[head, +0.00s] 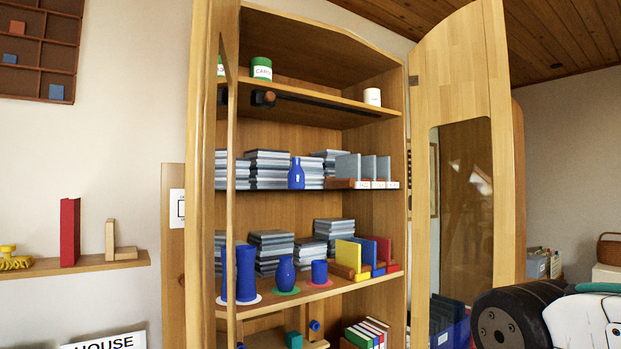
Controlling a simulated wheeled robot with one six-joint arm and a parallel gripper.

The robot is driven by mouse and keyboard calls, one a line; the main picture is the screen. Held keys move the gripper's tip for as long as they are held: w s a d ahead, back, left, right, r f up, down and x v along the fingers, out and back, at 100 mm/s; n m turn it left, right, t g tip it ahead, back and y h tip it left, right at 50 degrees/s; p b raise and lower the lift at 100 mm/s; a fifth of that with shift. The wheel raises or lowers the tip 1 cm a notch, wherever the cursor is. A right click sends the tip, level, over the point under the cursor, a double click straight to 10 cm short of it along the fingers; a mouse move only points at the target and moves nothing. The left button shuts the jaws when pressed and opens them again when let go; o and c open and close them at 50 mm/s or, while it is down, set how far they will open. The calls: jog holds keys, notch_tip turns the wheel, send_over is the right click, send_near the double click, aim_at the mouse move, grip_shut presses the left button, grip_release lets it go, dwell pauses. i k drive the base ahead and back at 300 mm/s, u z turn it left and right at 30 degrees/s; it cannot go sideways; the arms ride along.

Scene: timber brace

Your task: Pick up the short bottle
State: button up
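Two small blue bottles with narrow necks show in the head view, inside the open wooden cabinet. One blue bottle (296,174) stands upright on the middle shelf, in front of stacked grey items. The other blue bottle (285,273) stands upright on a green disc on the shelf below. It is between a tall blue cylinder (246,274) on a white disc and a short blue cylinder (319,272) on a pink disc. I cannot tell which bottle the task calls short. My gripper is not in view; only part of my arm shows at the lower right.
The cabinet's right door (498,150) stands open, and its left door (200,170) crosses the shelves' left side. Upright coloured books (378,253) stand right of the lower bottle. A green-labelled can (261,69) and a white cup (372,97) stand higher up.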

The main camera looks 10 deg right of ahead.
aim_at(296, 176)
jog(key=z, duration=1.6)
jog(key=i, duration=1.35)
jog(key=u, duration=0.9)
